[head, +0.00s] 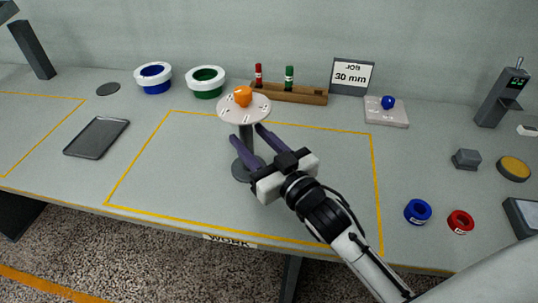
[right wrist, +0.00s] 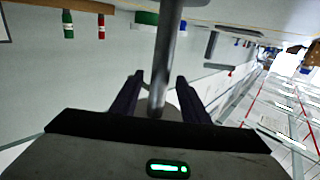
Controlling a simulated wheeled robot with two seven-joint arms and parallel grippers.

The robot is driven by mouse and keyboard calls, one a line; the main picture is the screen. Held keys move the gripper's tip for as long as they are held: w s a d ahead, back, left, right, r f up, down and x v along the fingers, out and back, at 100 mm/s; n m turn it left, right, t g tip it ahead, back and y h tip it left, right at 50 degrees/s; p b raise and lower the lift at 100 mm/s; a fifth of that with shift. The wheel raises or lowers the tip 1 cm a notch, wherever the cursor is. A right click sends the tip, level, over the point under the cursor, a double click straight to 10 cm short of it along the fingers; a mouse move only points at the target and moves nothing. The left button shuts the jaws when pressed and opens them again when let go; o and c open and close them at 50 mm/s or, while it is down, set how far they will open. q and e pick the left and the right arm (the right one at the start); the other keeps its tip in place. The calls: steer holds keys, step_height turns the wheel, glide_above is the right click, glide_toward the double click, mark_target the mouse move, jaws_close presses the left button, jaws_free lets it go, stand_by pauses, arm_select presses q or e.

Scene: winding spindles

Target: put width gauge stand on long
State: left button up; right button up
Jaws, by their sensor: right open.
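A pedestal with a pale round top (head: 232,112) carries small dark marks and an orange knob (head: 243,96). Its dark column stands upright on a round base (head: 241,174). My right gripper (head: 247,133) is open, with one finger on each side of the column below the top. In the right wrist view the grey column (right wrist: 168,55) passes between the two fingers (right wrist: 158,88); contact cannot be told. A square pale plate (head: 378,115) with a blue knob (head: 388,102) lies at the back right. The marks on both are too small to read. My left gripper is not in view.
A job sign (head: 351,76) reads 30 mm beside a wooden rack (head: 290,95). Blue (head: 154,78) and green (head: 206,82) spools stand back left. A dark tray (head: 97,137) lies left. Blue (head: 418,211) and red (head: 461,222) rings lie front right. The yellow-outlined middle is mostly clear.

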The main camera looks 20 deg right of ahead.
steer(key=s+d, duration=0.2)
steer(key=s, duration=0.7)
steer(key=shift+s+b, duration=0.25)
steer(key=shift+b, duration=0.1)
